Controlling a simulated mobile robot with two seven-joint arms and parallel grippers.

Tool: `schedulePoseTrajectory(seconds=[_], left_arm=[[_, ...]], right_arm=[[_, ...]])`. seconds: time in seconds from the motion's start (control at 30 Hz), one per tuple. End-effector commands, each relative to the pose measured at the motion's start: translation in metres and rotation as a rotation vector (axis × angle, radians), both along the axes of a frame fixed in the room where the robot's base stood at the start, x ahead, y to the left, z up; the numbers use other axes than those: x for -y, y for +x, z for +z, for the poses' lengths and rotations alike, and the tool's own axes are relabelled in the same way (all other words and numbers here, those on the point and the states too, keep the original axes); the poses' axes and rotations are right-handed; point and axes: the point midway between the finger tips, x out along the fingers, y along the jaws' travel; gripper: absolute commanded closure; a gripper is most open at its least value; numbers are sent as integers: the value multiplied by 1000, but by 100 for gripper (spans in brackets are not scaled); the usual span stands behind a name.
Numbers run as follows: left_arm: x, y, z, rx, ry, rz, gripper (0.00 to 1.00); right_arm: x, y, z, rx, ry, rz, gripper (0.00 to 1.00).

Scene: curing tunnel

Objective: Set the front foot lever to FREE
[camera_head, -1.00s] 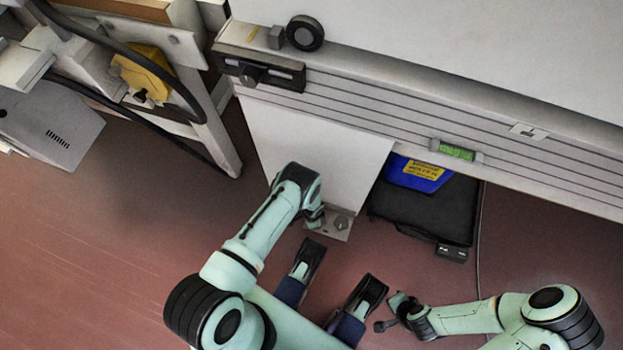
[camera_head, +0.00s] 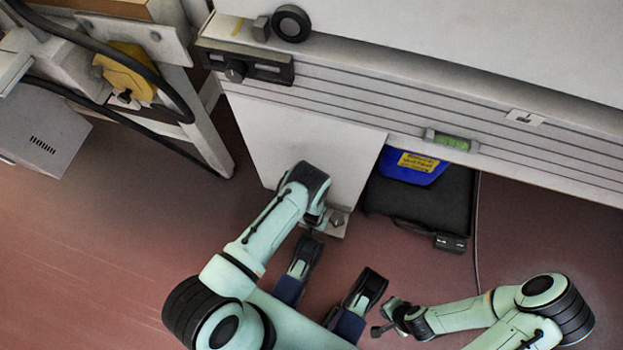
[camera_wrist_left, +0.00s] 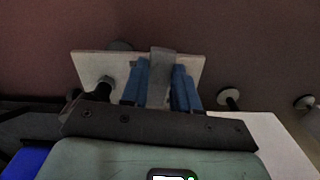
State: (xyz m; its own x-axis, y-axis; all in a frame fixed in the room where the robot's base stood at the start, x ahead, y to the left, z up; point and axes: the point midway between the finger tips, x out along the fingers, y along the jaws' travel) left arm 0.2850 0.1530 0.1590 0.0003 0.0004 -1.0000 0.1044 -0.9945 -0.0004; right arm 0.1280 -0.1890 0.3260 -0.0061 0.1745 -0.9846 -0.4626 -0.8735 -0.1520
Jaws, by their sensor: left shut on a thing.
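The front foot lever (camera_wrist_left: 161,65) shows in the left wrist view as a grey bar between the blue fingers of my left gripper (camera_wrist_left: 160,88). My left gripper is shut on it, over a pale foot plate (camera_wrist_left: 95,62) with a bolt at its left. In the head view, my left gripper (camera_head: 318,220) is at the foot of the white leg panel, beside the small metal foot plate (camera_head: 338,222); my wrist hides the lever there. The lever's FREE marking is not readable. My right gripper (camera_head: 390,318) is away from the foot, above the floor at the lower right; its opening is unclear.
The long white tunnel body (camera_head: 420,100) overhangs the foot. A black case (camera_head: 425,200) with a blue item (camera_head: 410,168) sits right of the panel, and a thin cable (camera_head: 476,230) hangs further right. A white frame with hoses stands at left.

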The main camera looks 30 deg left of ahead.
Motion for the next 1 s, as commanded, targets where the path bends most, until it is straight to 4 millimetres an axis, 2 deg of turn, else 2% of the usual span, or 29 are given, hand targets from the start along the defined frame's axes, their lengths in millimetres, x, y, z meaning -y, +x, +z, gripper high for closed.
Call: schedulePoseTrajectory(seconds=[0.33,0.87,0.9,0.93,1.0], left_arm=[[5,1,-1,1,0,129,100],[6,1,-1,1,0,151,100],[6,1,-1,1,0,151,57],[6,1,-1,1,0,150,48],[6,1,-1,1,0,150,45]], right_arm=[[1,-9,-5,-28,2,-3,100],[1,-10,-6,-32,1,-3,100],[1,-10,-6,-32,1,-3,100],[1,-10,-6,-32,1,-3,100],[1,-10,-6,-32,1,-3,100]])
